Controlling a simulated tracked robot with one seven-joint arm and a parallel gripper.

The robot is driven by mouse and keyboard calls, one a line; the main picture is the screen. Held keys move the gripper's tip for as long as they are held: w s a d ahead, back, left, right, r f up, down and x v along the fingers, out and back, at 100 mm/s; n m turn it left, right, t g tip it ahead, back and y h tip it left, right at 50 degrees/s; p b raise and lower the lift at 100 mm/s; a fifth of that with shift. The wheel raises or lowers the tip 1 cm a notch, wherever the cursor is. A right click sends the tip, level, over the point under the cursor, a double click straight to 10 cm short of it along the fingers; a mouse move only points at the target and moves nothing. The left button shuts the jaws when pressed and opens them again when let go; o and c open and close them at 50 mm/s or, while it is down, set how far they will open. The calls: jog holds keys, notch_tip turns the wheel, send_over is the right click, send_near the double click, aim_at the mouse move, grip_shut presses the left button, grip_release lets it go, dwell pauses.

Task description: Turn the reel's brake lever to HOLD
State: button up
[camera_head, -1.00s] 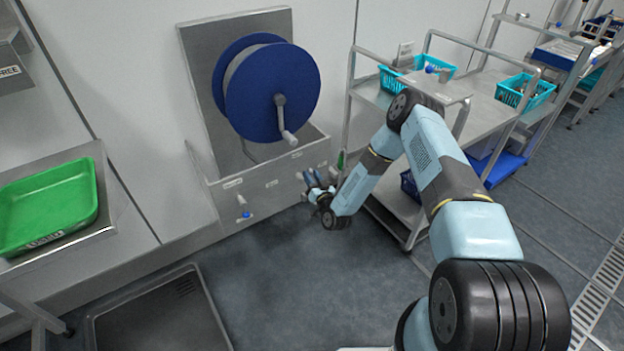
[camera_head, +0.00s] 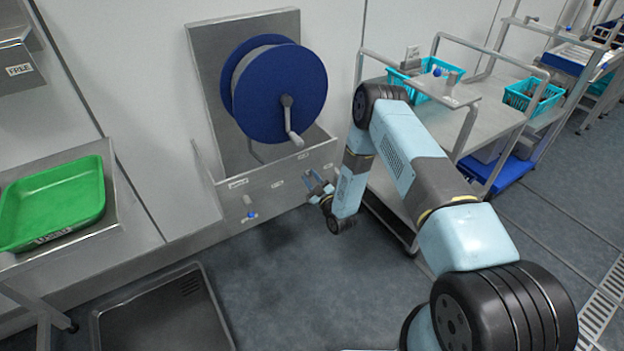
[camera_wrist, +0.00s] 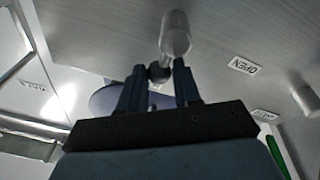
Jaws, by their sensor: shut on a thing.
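The blue reel (camera_head: 276,92) with its crank (camera_head: 292,122) is mounted on a grey metal back plate above a box-like front panel (camera_head: 270,200). My gripper (camera_head: 317,180) is at the right part of this panel, below the reel. In the wrist view my gripper (camera_wrist: 159,72) is shut on a lever's dark ball knob (camera_wrist: 158,73), beside a grey cylindrical part (camera_wrist: 175,35). An OPEN label (camera_wrist: 244,65) is right of it, upside down. Other labels are too small to read, so I cannot tell the lever's setting. My gripper hides part of the lever.
A blue-knobbed lever (camera_head: 251,214) is on the panel's left part. A green tray (camera_head: 52,204) sits on a metal stand at left. A trolley (camera_head: 490,115) with teal baskets stands close right of my arm. A dark floor basin (camera_head: 160,315) lies in front; floor between is clear.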

jog(key=shift+o, duration=0.2)
jog(key=shift+f+n, duration=0.1)
jog(key=shift+n, duration=0.4)
jog(key=o, duration=1)
jog(key=shift+s, duration=0.1)
jog(key=v, duration=1.3)
jog(key=shift+s+d, duration=0.2)
jog(key=shift+f, duration=0.1)
